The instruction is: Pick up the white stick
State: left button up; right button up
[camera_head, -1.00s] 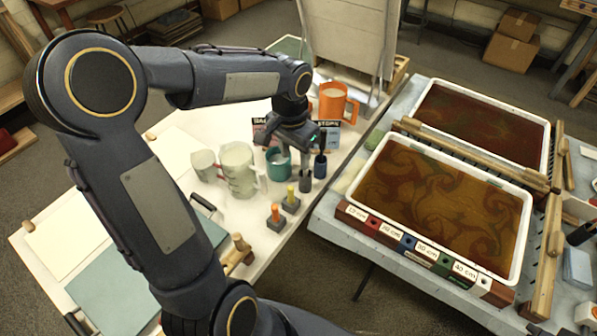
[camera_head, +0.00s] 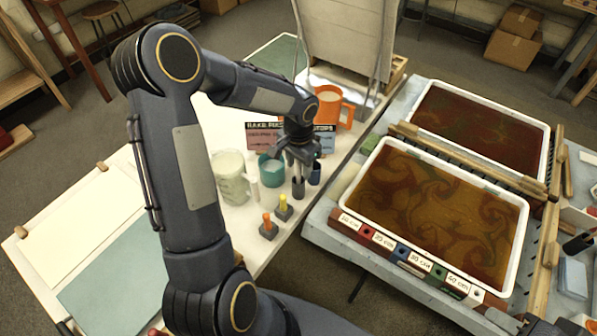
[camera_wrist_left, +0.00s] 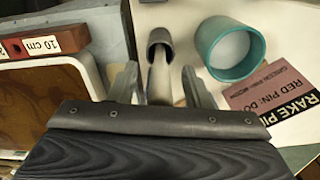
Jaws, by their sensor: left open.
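The white stick (camera_wrist_left: 159,78) looks pale beige in the left wrist view and stands in a dark grey round holder (camera_wrist_left: 160,40). The holder also shows in the head view (camera_head: 298,188), just below my left gripper (camera_head: 298,158). In the left wrist view my left gripper (camera_wrist_left: 161,84) is open, with one finger on each side of the stick. I cannot tell whether either finger touches it. The stick is mostly hidden by the gripper in the head view. My right gripper is not in view.
A marbling tray (camera_head: 378,152) lies to the right.

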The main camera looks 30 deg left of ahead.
pick_arm(q)
grip_shut()
